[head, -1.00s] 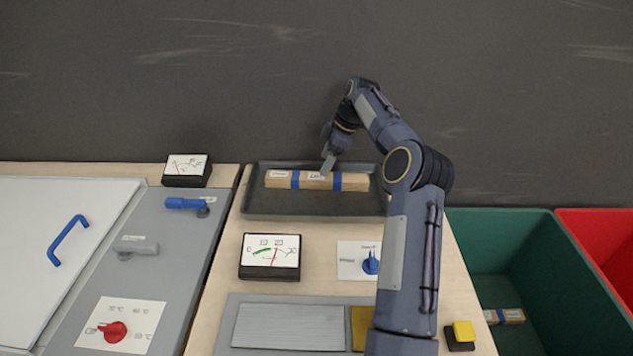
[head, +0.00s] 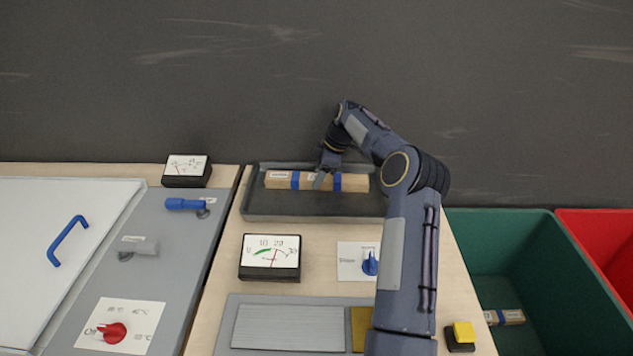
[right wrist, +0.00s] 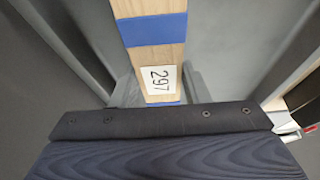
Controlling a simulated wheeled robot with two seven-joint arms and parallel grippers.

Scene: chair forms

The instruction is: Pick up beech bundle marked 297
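The beech bundle marked 297 (head: 350,183) is a long pale wooden bundle with blue bands, lying in the dark tray (head: 285,205). In the right wrist view the bundle (right wrist: 158,60) runs up from the gripper, its white 297 label facing the camera. My right gripper (head: 320,180) is down at the bundle in the head view, one finger showing in front of it. In the right wrist view its grey fingers lie on either side of the bundle, seemingly with small gaps. My left gripper is not in view.
A dial meter (head: 270,257) and a blue knob (head: 370,263) stand in front of the tray. A green bin (head: 510,255) holding a wooden bundle (head: 505,317) and a red bin (head: 605,235) are at right. A dark wall rises behind.

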